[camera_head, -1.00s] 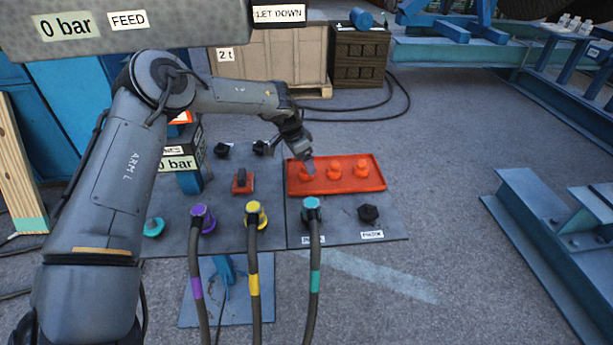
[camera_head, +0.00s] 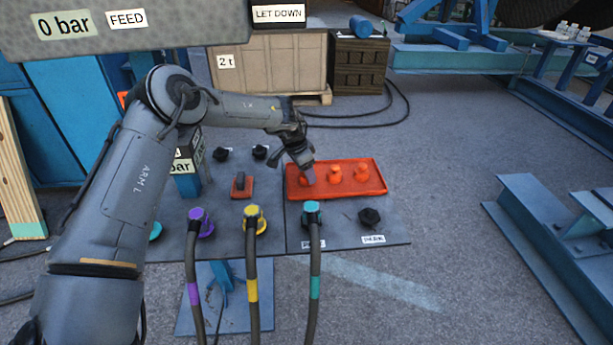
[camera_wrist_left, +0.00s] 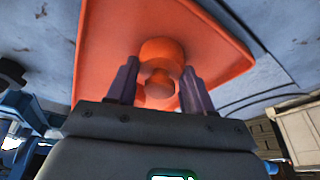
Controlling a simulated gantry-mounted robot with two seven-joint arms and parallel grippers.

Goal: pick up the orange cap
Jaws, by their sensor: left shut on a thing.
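I cannot tell whether the cap is clear of the tray floor. My right gripper does not show.
Purple (camera_head: 201,222), yellow (camera_head: 255,218) and teal (camera_head: 312,212) hose connectors stand on the panel in front of the tray. A blue steel beam (camera_head: 545,240) lies farther right; the floor between is clear.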

